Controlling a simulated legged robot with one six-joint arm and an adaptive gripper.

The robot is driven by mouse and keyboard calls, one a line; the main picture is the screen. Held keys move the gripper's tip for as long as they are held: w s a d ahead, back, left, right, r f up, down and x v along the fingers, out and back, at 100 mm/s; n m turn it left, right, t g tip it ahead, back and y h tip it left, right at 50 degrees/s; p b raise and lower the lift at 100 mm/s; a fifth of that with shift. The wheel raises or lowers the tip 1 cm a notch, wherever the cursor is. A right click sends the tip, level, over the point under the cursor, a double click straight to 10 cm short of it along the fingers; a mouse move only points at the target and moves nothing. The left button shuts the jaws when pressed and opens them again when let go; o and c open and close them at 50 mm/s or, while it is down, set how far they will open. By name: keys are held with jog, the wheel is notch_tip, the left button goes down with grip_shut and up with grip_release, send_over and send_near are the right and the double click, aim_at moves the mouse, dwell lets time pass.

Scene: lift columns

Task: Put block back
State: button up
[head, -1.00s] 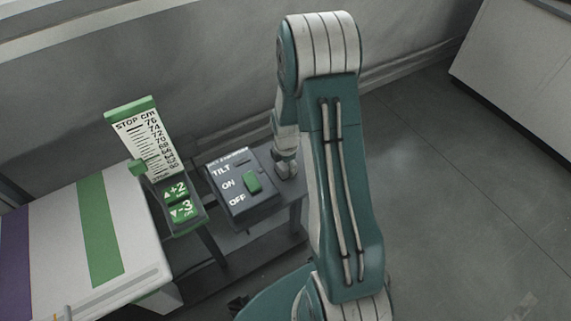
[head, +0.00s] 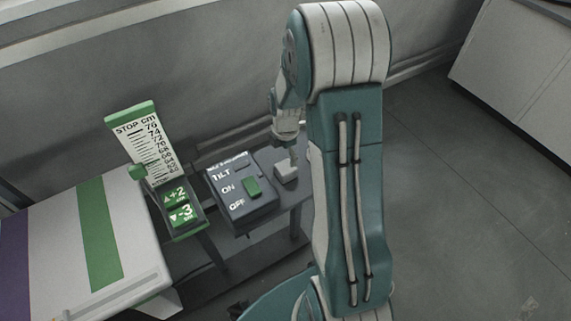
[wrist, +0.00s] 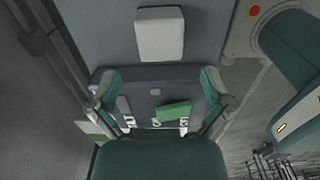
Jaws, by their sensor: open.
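A small light-grey block (head: 286,174) sits on the dark shelf just right of the switch box. In the wrist view the block (wrist: 160,35) lies at the top middle, beyond the fingers. My gripper (head: 291,150) is above the block in the head view, partly hidden by my own arm. In the wrist view my gripper (wrist: 160,82) is open, its two teal fingers apart with nothing held between them. The switch box (head: 240,190) reads TILT, ON and OFF and has a green rocker (head: 252,187). The box shows between and beyond the fingers in the wrist view.
A lift control panel (head: 180,205) with +2 and -3 buttons stands left of the box, with a STOP cm scale (head: 143,142) behind it. A white table with a green stripe (head: 98,235) is at the left. Grey floor (head: 450,190) is clear at right.

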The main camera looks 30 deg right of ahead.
notch_tip(320, 180, up, 4)
notch_tip(320, 180, up, 9)
jog(key=m+t, duration=0.1)
jog(key=m, duration=0.4)
send_over(285, 167)
jog(key=s+a, duration=0.3)
jog(key=a, duration=0.1)
jog(key=s+a+r+m+t, duration=0.2)
jog(key=s+a+r+m, duration=0.2)
jog(key=s+r+m, duration=0.2)
jog(key=s+a+r+m+t, duration=0.2)
jog(key=s+a+r+m, duration=0.2)
jog(key=s, duration=0.6)
notch_tip(285, 167, up, 2)
jog(key=m, duration=0.3)
jog(key=shift+a+r+t, duration=0.15)
jog(key=shift+a+t, duration=0.1)
jog(key=shift+t, duration=0.05)
